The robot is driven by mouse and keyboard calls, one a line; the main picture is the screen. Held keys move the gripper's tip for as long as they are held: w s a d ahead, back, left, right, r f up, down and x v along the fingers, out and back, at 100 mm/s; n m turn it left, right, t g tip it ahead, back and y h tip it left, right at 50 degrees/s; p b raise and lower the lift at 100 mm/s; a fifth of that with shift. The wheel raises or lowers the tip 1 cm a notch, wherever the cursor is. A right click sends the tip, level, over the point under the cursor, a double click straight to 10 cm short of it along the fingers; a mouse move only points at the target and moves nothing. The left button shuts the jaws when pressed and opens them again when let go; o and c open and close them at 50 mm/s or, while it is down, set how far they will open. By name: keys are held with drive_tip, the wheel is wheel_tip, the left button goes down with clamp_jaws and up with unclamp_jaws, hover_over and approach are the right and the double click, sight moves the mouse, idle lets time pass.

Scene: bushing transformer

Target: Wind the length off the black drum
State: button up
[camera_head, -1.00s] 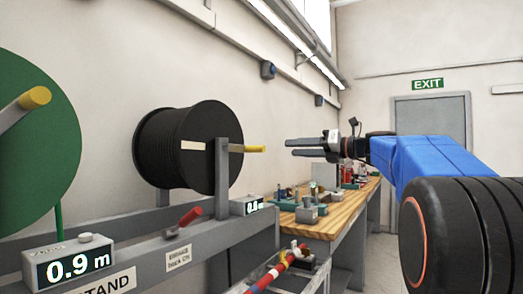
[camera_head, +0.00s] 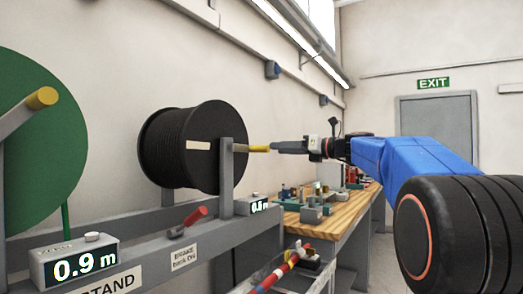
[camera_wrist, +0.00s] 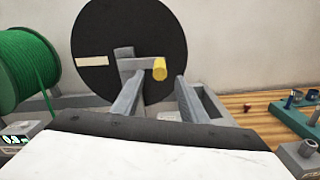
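The black drum (camera_head: 180,150) hangs on the grey stand, wound with black cable, with a white label on its face. Its crank has a yellow handle (camera_head: 259,148) pointing toward my gripper (camera_head: 273,147). In the wrist view the drum (camera_wrist: 115,30) is face-on, and the yellow handle (camera_wrist: 159,69) lies just beyond and between the two fingertips (camera_wrist: 152,80). The fingers are apart, with nothing held. In the head view the fingertips are at the handle's end; I cannot tell if they touch. The small counter (camera_head: 258,206) below the drum is too small to read surely.
A red lever (camera_head: 195,216) sits on the stand rail (camera_head: 215,235). A wooden workbench (camera_head: 335,222) with small items lies beyond. The doorway (camera_head: 437,140) is at the back.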

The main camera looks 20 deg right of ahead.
sight(261, 149)
drive_tip(key=x, duration=0.9)
drive_tip(key=shift+s, duration=0.1)
clamp_jaws()
